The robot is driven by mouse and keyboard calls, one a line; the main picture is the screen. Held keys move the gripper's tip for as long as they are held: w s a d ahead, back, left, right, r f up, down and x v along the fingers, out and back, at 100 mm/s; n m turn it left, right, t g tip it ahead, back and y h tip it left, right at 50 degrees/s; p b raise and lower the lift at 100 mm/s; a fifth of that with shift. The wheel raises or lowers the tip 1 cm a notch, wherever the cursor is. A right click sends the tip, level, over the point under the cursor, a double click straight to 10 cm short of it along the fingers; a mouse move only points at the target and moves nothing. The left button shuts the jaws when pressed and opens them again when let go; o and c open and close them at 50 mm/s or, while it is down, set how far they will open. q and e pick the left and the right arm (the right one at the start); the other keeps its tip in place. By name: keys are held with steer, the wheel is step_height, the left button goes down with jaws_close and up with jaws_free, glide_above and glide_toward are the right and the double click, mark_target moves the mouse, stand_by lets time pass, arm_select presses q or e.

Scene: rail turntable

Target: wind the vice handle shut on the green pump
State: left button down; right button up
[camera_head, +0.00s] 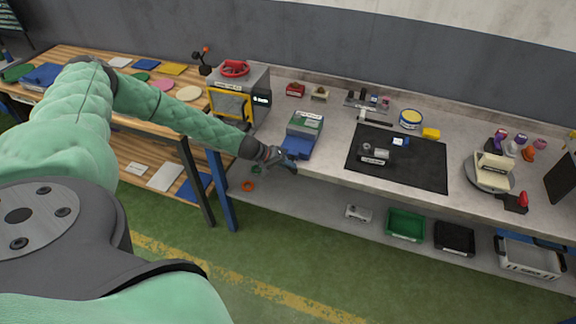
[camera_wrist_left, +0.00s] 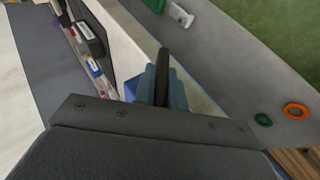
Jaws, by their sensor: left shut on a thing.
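The blue vice (camera_head: 298,146) stands at the front edge of the grey workbench, left of the black mat. A green block with a pale label, seemingly the green pump (camera_head: 308,120), sits at its far end; I cannot tell whether the jaws touch it. My left gripper (camera_head: 288,161) is at the front of the vice, just off the bench edge. In the left wrist view its fingers (camera_wrist_left: 161,92) are shut on a dark bar, the vice handle (camera_wrist_left: 163,66). In the head view the gripper hides most of the handle. My right gripper is not in view.
The bench carries a grey machine with a red handwheel (camera_head: 234,68), a black mat (camera_head: 415,170) with small metal parts, and a cream turntable fixture (camera_head: 491,170). A lower shelf holds a green bin (camera_head: 405,224) and a black bin (camera_head: 454,238). A wooden table (camera_head: 150,165) stands left.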

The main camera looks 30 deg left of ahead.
arm_select(q)
steer(key=c, duration=1.6)
jaws_free()
steer(key=shift+o, duration=0.8)
steer(key=shift+w, duration=0.1)
steer(key=shift+s+a+r, duration=0.35)
steer(key=shift+a+r, duration=0.05)
steer(key=b+v, duration=0.1)
steer(key=v, duration=0.5)
steer(key=shift+s+a+r, duration=0.1)
steer(key=shift+s+r, duration=0.05)
